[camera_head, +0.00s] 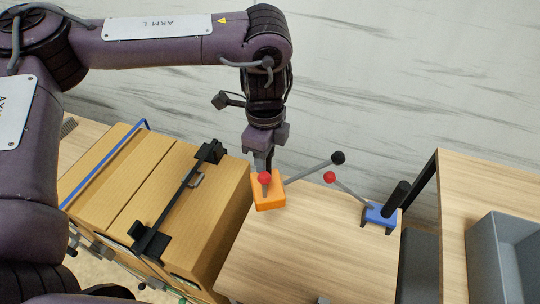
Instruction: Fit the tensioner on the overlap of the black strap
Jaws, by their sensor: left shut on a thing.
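My left gripper (262,163) points down and is shut on an orange tool (268,198) with a red knob and a lever ending in a black ball (338,158). The orange tool is at the right side of a cardboard box (128,198), near the table; I cannot tell whether it touches either. The black strap (178,203) runs across the box top between two black corner pieces (150,240). A small grey loop (196,179) sits on the strap near its far end. The overlap itself is too small to make out. My right gripper is not in view.
A blue tool (381,214) with a black handle and a red-balled lever stands at the right of the wooden table (300,262). A blue strap (103,164) crosses the box's left part. A grey bin (497,250) is at far right. The table's middle is clear.

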